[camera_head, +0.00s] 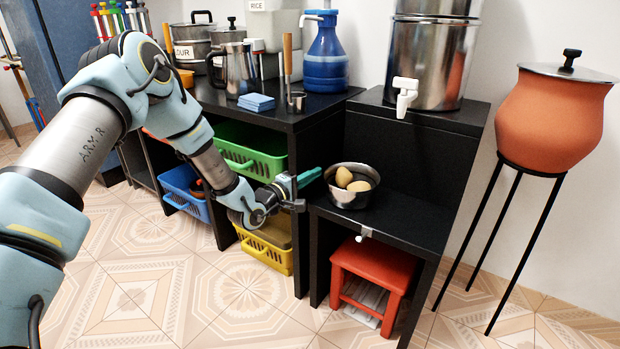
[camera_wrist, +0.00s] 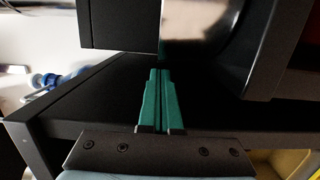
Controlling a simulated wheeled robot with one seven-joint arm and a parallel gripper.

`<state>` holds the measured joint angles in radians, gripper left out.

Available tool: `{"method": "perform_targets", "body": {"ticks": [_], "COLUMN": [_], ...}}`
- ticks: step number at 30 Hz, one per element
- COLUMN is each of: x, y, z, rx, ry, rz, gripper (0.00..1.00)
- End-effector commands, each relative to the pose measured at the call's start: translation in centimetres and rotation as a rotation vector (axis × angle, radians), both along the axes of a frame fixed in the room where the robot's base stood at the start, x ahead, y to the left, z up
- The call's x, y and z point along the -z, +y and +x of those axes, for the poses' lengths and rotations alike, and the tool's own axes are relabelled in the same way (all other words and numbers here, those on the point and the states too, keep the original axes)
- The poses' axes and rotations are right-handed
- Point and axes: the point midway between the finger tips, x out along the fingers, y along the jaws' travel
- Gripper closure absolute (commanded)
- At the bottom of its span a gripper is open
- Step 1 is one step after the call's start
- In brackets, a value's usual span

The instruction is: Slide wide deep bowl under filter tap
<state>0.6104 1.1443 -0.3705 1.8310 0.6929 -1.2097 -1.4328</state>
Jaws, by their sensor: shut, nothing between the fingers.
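The wide deep bowl (camera_head: 348,199) is steel and holds tan, rounded items (camera_head: 350,180). It stands upright on the low black shelf (camera_head: 405,220), at its left part. The white filter tap (camera_head: 404,95) sticks out from the steel filter (camera_head: 430,60) above, to the right of the bowl. My gripper (camera_head: 318,172) is at the bowl's left side, its green fingers shut and empty, the tips near the rim. In the wrist view the fingers (camera_wrist: 158,75) point at a shiny curved surface (camera_wrist: 195,28), likely the bowl. I cannot tell whether they touch it.
A red stool (camera_head: 372,275) stands under the shelf. A clay pot (camera_head: 553,120) on a thin black stand is at the right. The black counter (camera_head: 290,115) with a blue jug (camera_head: 325,60) is behind my gripper. Shelf space right of the bowl is clear.

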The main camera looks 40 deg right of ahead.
Motion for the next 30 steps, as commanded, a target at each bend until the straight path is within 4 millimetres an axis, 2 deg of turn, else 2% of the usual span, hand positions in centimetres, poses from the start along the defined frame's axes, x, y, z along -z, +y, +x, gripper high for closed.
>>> {"method": "perform_targets", "body": {"ticks": [5, 8, 15, 20, 30], "x": [0.0, 0.0, 0.0, 0.0, 0.0], "y": [0.0, -0.3, -2.3, -3.3, -3.5], "z": [-0.1, -0.9, -6.4, -8.8, -9.4], "rx": [0.000, 0.002, 0.004, 0.003, 0.001], "ry": [0.000, 0.002, 0.004, 0.002, -0.001], "rz": [0.000, 0.001, 0.001, 0.000, 0.000], "gripper": [1.00, 1.00, 1.00, 1.00, 1.00]}}
